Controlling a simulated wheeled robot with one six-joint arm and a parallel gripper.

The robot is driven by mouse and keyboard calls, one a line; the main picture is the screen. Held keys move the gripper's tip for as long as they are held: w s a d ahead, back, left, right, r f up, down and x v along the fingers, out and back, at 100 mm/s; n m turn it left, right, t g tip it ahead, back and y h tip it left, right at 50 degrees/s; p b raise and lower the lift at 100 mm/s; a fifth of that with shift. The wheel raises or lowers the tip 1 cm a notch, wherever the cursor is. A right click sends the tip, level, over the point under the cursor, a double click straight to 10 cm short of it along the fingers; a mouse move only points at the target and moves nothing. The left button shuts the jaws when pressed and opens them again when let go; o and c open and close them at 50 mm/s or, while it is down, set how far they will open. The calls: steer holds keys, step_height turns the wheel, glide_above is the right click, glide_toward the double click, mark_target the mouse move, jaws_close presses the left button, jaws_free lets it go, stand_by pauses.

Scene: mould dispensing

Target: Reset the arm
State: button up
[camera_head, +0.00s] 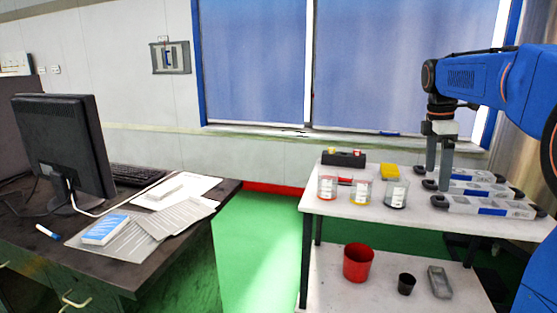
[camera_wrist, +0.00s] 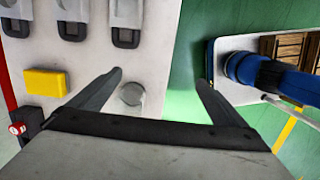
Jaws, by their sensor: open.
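My blue arm (camera_head: 495,75) reaches in from the right in the head view. My gripper (camera_head: 438,178) hangs with its fingers pointing down over the right part of the white table (camera_head: 330,205). In the wrist view my gripper (camera_wrist: 160,85) shows two dark fingers spread wide apart with nothing held between them.
Three beakers with coloured contents, one red (camera_head: 327,188), stand left of the gripper. A yellow block (camera_head: 390,172) and a dark rack (camera_head: 343,159) are behind them. A red bucket (camera_head: 358,262) is on the lower shelf. A desk with a monitor (camera_head: 65,145) is at left; green floor lies between.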

steer(key=s+a+f+m+t, duration=0.1)
steer(key=s+a+f+m, duration=0.3)
steer(key=s, duration=0.4)
steer(key=s+a+f+m+t, duration=0.2)
steer(key=s+a+m, duration=0.1)
steer(key=s+a, duration=0.4)
steer(key=s+a+f+m+t, duration=0.1)
steer(key=s+f+m, duration=0.2)
steer(key=s+f, duration=0.3)
steer(key=s+a+f+m+t+y, duration=0.1)
steer(key=s+a+f+m, duration=0.1)
steer(key=s+f+m, duration=0.2)
steer(key=s+f, duration=0.2)
steer(key=s, duration=0.2)
steer(key=shift+s+a+f, duration=0.3)
steer(key=shift+s+f, duration=0.1)
steer(key=shift+s+f+m, duration=0.25)
steer(key=shift+f+m, duration=0.15)
steer(key=shift+c, duration=0.3)
